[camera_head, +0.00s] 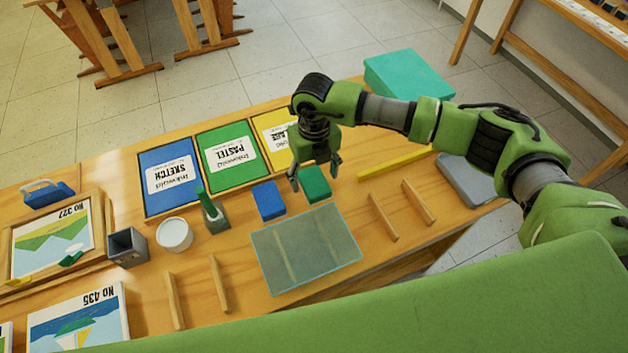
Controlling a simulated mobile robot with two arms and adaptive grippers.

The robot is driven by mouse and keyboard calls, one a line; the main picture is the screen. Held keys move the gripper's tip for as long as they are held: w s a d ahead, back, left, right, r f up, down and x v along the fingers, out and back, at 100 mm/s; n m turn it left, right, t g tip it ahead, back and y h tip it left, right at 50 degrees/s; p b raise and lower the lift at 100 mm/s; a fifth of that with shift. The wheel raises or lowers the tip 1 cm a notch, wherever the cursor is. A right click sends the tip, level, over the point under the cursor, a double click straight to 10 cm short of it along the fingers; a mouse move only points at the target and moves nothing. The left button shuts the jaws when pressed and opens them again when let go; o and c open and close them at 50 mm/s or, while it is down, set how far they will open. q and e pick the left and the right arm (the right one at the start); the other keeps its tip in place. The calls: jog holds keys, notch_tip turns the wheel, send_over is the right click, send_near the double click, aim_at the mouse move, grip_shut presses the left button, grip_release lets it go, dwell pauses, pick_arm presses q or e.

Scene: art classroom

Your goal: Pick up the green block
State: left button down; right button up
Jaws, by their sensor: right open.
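The green block (315,185) lies flat on the wooden table, just right of a blue block (269,200). My right gripper (314,181) hangs above the table with its fingers pointing down and spread apart. In this view one finger shows over the gap between the two blocks and the other over the far right side of the green block. The fingers cover a little of the green block's edges. I cannot tell how far the fingertips are above it. Nothing is held in the gripper. My left gripper does not show.
A clear glass-like panel (307,249) lies in front of the blocks. Wooden strips (383,217) lie on both sides. A teal box (408,75) is at the back right.

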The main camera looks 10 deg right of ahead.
jog(key=shift+f, duration=1.25)
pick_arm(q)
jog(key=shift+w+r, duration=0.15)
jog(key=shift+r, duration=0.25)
pick_arm(e)
jog(key=c, duration=1.3)
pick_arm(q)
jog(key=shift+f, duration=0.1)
pick_arm(e)
jog(key=shift+r, duration=0.1)
